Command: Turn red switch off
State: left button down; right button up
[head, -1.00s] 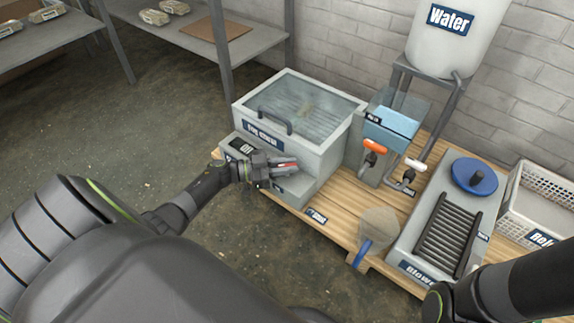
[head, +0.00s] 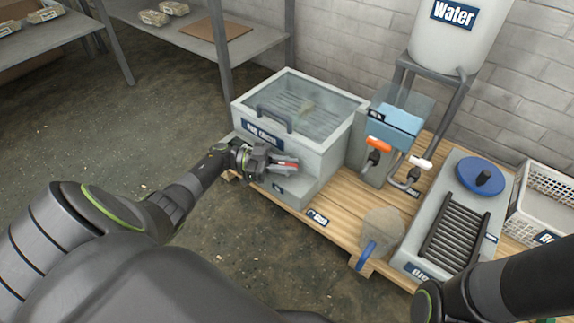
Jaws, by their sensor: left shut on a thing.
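The red switch (head: 286,167) is a small red piece at the front of a grey box with a clear lid (head: 300,97), on its lower step. My left gripper (head: 284,163) reaches it from the left and is shut on it. The fingers and wrist hide most of the switch and the panel behind it, so its exact position cannot be told. My right arm crosses the lower right corner, and its gripper is out of view.
The box stands on a wooden pallet (head: 341,202) with an orange-handled tap (head: 378,144), a scoop (head: 380,228), a grey unit with black bars (head: 455,232) and a white basket (head: 547,205). A water tank (head: 455,35) stands behind. The floor at left is clear.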

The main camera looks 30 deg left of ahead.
pick_arm(q)
jog(key=c, duration=1.3)
grip_release()
jog(key=shift+b+v, duration=0.75)
jog(key=shift+v, duration=7.95)
